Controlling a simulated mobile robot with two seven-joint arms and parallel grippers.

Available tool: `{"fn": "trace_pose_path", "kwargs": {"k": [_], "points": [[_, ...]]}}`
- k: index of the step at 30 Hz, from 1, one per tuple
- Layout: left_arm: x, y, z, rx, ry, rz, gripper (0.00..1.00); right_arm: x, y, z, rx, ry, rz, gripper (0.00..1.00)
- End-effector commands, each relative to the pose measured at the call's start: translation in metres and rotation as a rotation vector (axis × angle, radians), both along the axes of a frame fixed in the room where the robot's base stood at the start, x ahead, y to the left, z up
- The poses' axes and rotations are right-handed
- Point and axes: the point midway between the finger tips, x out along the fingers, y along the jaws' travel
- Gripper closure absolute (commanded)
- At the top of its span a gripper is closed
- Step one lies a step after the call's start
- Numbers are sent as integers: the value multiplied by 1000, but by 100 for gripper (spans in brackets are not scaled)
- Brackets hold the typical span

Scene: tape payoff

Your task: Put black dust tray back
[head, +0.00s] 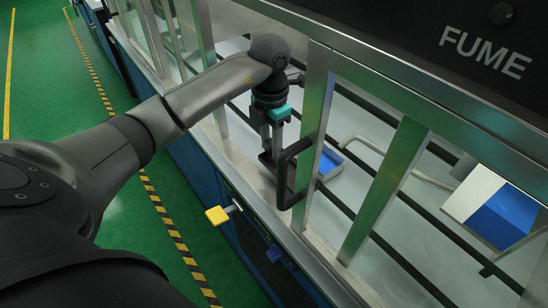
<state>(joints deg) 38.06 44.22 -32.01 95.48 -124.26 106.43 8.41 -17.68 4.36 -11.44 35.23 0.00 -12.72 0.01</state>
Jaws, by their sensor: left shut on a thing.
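My left gripper (272,145) is at the front of the fume machine, with its fingers pointing down. The fingers hide part of the handle's near end. I cannot make out a black dust tray in this view. My right gripper is not in view.
Silver frame posts (318,95) and dark rails stand close around the gripper. A yellow knob (217,214) sticks out below. Behind the front are a blue tray (330,162) and a blue-and-white block (503,216). The green floor (45,120) is clear at left.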

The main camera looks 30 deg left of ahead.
Motion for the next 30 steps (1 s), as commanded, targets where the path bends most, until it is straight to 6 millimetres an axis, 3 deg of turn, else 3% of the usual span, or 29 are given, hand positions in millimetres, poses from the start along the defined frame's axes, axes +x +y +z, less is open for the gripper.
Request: {"fn": "trace_pose_path", "kwargs": {"k": [9,20,21,28,30], "points": [[-1,0,-37,-1,1,0,100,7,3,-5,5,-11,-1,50],[0,0,-42,1,-1,0,100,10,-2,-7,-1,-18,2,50],[0,0,-42,1,0,0,62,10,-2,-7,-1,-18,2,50],[0,0,-42,1,0,0,37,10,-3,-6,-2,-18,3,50],[0,0,-42,1,0,0,34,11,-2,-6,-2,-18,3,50]]}}
